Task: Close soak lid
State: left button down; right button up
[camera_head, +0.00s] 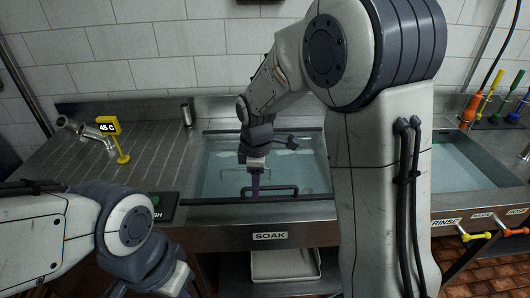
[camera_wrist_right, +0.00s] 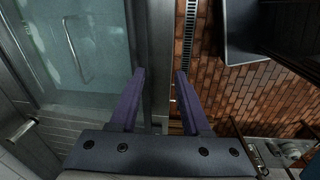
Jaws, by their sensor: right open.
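The soak basin (camera_head: 270,238), labelled SOAK on its front, is in the middle of the head view. A clear, bluish pane lies over or in its opening, and I cannot tell whether it is the lid or water. A dark bar handle (camera_head: 270,190) stands near the front rim. In the wrist view a bar handle (camera_wrist_right: 74,48) shows on the glassy surface at left. My right gripper (camera_head: 256,184) points down by the front handle. Its purple fingers (camera_wrist_right: 158,76) are open and empty, over the front rim. My left arm is at lower left; its fingers are out of view.
A yellow 45 C display (camera_head: 108,126) and a metal tap (camera_head: 85,132) are at left on the ribbed drainboard (camera_head: 158,150). The rinse basin (camera_head: 460,165) is at right, with coloured valve handles (camera_head: 470,235) on its front. A white tray (camera_head: 285,265) is below.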

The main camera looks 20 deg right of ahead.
jog(key=n+p, duration=0.1)
jog(key=p, duration=0.3)
send_near(266, 188)
jog(key=f, duration=0.2)
jog(key=f+p, duration=0.1)
jog(key=f, duration=0.2)
jog(key=w+f+p, duration=0.1)
jog(key=f, duration=0.2)
jog(key=shift+d, duration=0.1)
pick_arm(q)
notch_tip(266, 188, up, 9)
jog(key=shift+f, duration=0.2)
pick_arm(e)
jog(key=shift+c, duration=0.4)
grip_shut()
